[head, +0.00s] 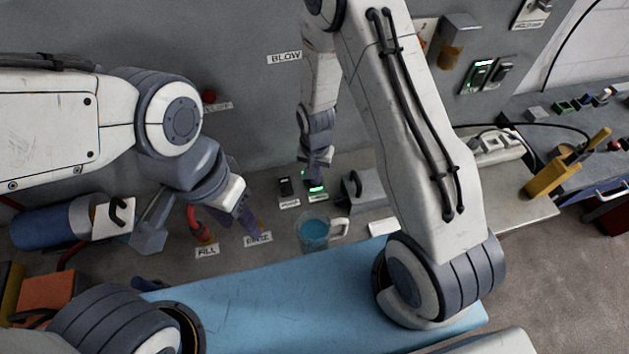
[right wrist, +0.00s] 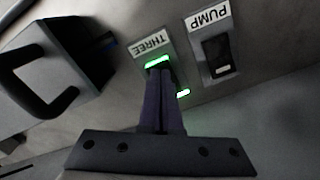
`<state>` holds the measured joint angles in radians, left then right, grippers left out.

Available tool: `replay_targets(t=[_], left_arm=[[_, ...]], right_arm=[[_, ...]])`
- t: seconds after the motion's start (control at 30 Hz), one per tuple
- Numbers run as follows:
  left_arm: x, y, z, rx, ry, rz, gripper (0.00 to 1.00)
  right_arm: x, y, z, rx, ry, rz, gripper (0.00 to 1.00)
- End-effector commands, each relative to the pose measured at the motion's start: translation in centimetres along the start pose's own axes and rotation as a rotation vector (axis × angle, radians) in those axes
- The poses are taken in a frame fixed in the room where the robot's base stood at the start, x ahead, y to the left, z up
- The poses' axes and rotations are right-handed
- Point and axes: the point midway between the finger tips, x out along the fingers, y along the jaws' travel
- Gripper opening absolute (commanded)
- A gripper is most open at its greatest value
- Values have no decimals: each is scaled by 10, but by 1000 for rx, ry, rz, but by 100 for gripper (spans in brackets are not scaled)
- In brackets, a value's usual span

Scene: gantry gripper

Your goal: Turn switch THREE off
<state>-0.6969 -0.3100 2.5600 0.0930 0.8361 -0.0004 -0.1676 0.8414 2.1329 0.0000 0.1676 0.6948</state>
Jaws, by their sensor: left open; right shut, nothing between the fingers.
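Switch THREE (right wrist: 178,78) is a dark switch on a grey plate, with its THREE label (right wrist: 150,42) upside down in the right wrist view. Green lights glow at both ends of its visible part. My right gripper (right wrist: 162,80) is shut and empty, its purple fingertips in front of the switch and hiding much of it; contact cannot be told. In the head view, my right gripper (head: 315,172) is just above the green-lit switch (head: 315,187). My left gripper (head: 232,216) is open, far to the left, near the FILL label (head: 207,251).
The PUMP switch (right wrist: 217,52) is close beside THREE, dark with a small pale light. A black-handled block (right wrist: 60,80) stands on the other side. A glass mug of blue liquid (head: 313,232) stands in front of the switches. A red FILL lever (head: 197,226) is near my left gripper.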

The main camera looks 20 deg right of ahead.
Motion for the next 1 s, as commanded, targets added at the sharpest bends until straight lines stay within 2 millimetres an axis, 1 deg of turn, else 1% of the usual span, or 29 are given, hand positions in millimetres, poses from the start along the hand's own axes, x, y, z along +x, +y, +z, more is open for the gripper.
replay_targets(t=[0.57, 0.77, 1.0], left_arm=[[7, 0, 0, 0, 0, 0, 50], [2, 0, 0, 0, 0, 0, 50], [-14, 1, -1, 0, 0, 0, 50]], right_arm=[[10, 0, 0, 0, 1, 0, 0], [4, 0, 0, 0, 1, -1, 0], [-16, 0, 0, 0, 1, -1, 0]])
